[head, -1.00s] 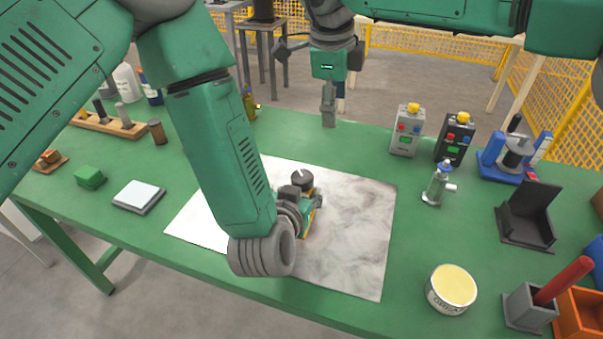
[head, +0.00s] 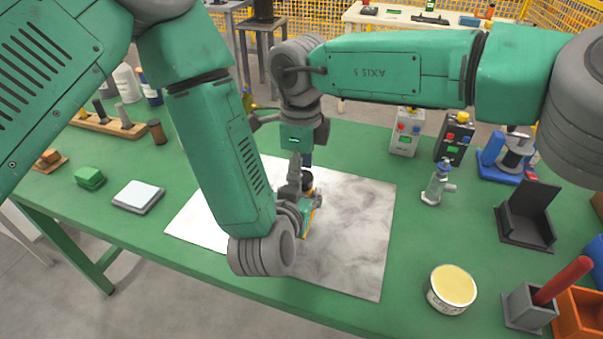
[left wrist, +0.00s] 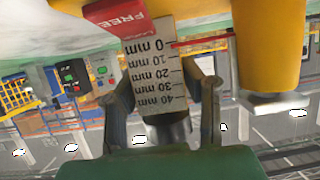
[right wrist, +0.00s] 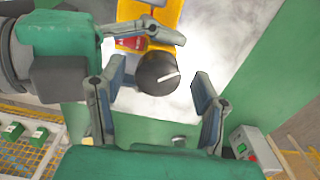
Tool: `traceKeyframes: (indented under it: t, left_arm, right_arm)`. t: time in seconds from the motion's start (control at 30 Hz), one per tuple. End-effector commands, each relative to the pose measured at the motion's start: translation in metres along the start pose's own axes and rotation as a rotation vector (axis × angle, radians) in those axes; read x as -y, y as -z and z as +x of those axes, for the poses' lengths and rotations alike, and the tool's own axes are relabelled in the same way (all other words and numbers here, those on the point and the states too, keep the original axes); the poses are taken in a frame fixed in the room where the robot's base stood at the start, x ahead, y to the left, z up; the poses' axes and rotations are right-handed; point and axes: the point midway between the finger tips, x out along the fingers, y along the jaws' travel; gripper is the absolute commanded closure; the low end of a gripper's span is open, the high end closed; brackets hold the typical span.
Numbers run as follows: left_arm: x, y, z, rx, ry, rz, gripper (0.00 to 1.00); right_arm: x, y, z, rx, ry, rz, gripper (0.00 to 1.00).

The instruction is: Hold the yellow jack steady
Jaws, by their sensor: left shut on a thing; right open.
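The yellow jack (head: 318,202) stands on the pale marbled sheet, mostly hidden in the head view by my left arm. In the left wrist view its yellow body (left wrist: 268,45) is close beside a millimetre scale (left wrist: 158,75) and a red "FREE" tag (left wrist: 113,15). My left gripper (left wrist: 163,88) is shut on the jack, its fingers either side of the scale; the exact contact is unclear. In the right wrist view a dark round knob (right wrist: 157,73) with a white line sits by the jack's yellow part (right wrist: 140,12). My right gripper (right wrist: 158,68) is open, fingers apart on both sides of the knob.
The marbled sheet (head: 355,240) is clear right of the jack. Beyond it stand a small valve (head: 437,185), two control boxes (head: 405,132), a black holder (head: 525,222) and a round tin (head: 451,288). A white-topped block (head: 138,196) lies at left.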

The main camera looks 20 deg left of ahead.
Motion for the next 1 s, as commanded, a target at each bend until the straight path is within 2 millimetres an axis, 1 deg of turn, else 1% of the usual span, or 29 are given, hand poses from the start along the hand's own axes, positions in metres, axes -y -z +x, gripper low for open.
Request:
traceKeyframes:
  t: [0.13, 0.37, 0.47, 0.5, 0.53, 0.8, 1.0]
  left_arm:
    - [-0.0001, 0.0014, 0.0001, -0.003, 0.000, 0.000, 1.00]
    - [-0.0002, 0.0014, 0.0001, -0.003, 0.000, 0.000, 1.00]
    - [-0.0003, 0.0014, 0.0002, -0.003, 0.000, 0.000, 1.00]
    - [-0.0003, 0.0014, 0.0001, -0.003, 0.000, 0.000, 1.00]
    - [-0.0003, 0.0014, 0.0001, -0.003, 0.000, 0.000, 1.00]
    - [-0.0007, 0.0011, -0.0002, -0.002, -0.001, 0.000, 1.00]
    - [-0.0008, 0.0008, -0.0003, -0.002, -0.001, 0.001, 1.00]
  right_arm:
    - [-0.0003, 0.0000, 0.0064, 0.000, 0.000, 0.000, 0.42]
    - [-0.0001, 0.0002, 0.0066, 0.000, 0.000, 0.000, 0.42]
    - [0.0001, 0.0003, 0.0065, 0.000, 0.000, 0.000, 0.74]
    - [0.0002, 0.0003, 0.0065, 0.000, 0.000, 0.000, 0.88]
    - [0.0003, 0.0004, 0.0065, 0.000, 0.000, 0.000, 0.92]
    - [0.0010, 0.0007, 0.0062, 0.001, 0.002, 0.015, 0.92]
    - [0.0014, 0.0010, 0.0062, 0.001, 0.002, 0.090, 0.92]
